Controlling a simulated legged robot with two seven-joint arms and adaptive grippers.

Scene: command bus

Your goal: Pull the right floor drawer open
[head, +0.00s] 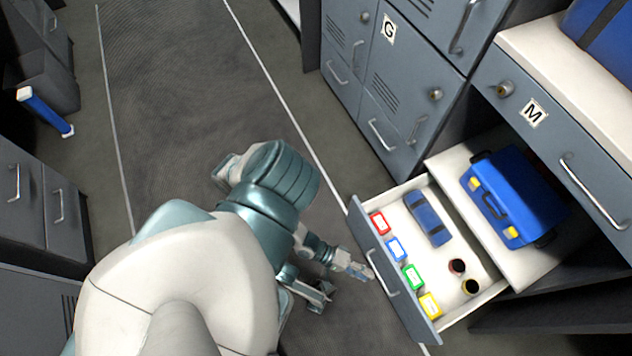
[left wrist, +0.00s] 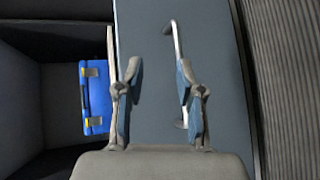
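A low grey drawer (head: 398,282) at the right of the head view stands pulled out, its inside showing. Its bar handle (head: 382,258) is on the front panel and also shows in the left wrist view (left wrist: 178,42). My left gripper (head: 343,284) is in front of this panel, with its fingers (left wrist: 160,95) spread apart. In the left wrist view, the right finger overlaps the handle and the left finger lies near the panel's edge. Contact with the handle cannot be told. My right gripper is not in view.
The drawer holds a blue toy-like car (head: 428,218), coloured boxes and dark round items. A blue case (head: 515,195) rests on a white shelf behind it. Grey lockers (head: 408,85) stand above. The floor (head: 190,90) to the left is mostly clear.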

